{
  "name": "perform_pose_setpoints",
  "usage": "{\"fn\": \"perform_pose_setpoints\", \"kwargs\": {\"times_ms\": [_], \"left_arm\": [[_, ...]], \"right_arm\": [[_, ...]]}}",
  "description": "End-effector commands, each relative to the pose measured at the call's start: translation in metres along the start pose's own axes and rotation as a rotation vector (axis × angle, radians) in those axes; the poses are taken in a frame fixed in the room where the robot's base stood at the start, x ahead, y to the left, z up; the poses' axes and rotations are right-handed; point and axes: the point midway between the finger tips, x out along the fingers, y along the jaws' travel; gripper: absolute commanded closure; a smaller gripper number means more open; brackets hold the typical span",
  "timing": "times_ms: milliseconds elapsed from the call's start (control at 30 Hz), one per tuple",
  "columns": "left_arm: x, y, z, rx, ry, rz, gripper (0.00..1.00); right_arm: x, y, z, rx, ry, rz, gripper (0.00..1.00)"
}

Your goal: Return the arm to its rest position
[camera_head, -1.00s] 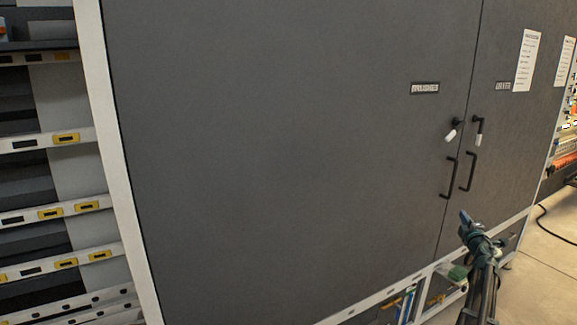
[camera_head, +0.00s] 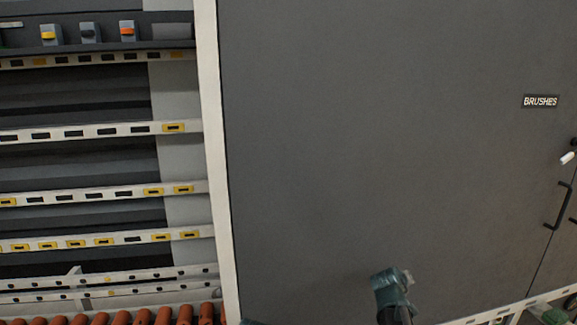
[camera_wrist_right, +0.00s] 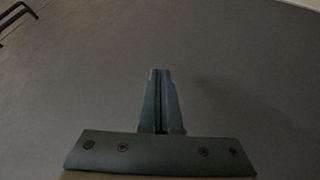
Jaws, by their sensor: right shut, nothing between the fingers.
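My right gripper (camera_head: 393,285) shows low in the head view, in front of the grey cabinet door (camera_head: 390,140). In the right wrist view its two fingers (camera_wrist_right: 161,75) are pressed together with nothing between them. A plain grey surface fills most of that view beyond the fingers. A small teal sliver at the bottom edge of the head view may be the tip of my left gripper (camera_head: 250,322); its jaws cannot be made out.
The door has a "BRUSHES" label (camera_head: 540,101) and a black handle (camera_head: 557,206) at right. A pale post (camera_head: 213,150) separates it from slatted rails (camera_head: 90,133) with yellow tags at left. Orange-brown cylinders (camera_head: 120,318) line the bottom left.

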Motion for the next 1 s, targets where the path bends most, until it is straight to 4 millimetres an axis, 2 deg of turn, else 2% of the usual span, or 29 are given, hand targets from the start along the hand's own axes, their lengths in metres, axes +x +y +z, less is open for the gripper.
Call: {"fn": "perform_pose_setpoints", "kwargs": {"times_ms": [33,200,300,433,600,700,800,1000], "left_arm": [[-0.001,0.0,0.0,0.0,0.0,0.0,0.0],[-0.003,0.0,0.0,0.0,0.0,0.0,0.0],[-0.004,0.0,0.0,0.0,0.0,0.0,0.0],[-0.005,-0.001,0.0,0.0,0.0,0.0,0.0],[-0.006,-0.001,0.0,0.0,0.0,0.0,0.0],[-0.006,-0.001,0.0,0.0,0.0,0.0,0.0],[-0.006,-0.001,0.0,0.0,0.0,0.0,0.0],[-0.006,-0.001,0.0,0.0,0.0,0.0,0.0]], "right_arm": [[-0.024,-0.034,0.007,-0.002,-0.033,-0.06,1.0],[-0.094,-0.13,0.039,-0.026,-0.183,-0.262,1.0],[-0.141,-0.179,0.065,-0.066,-0.276,-0.378,1.0],[-0.202,-0.228,0.101,-0.138,-0.391,-0.513,1.0],[-0.265,-0.263,0.14,-0.234,-0.509,-0.636,1.0],[-0.287,-0.272,0.154,-0.272,-0.553,-0.676,1.0],[-0.298,-0.276,0.162,-0.294,-0.575,-0.696,1.0],[-0.301,-0.277,0.164,-0.299,-0.584,-0.702,1.0]]}}
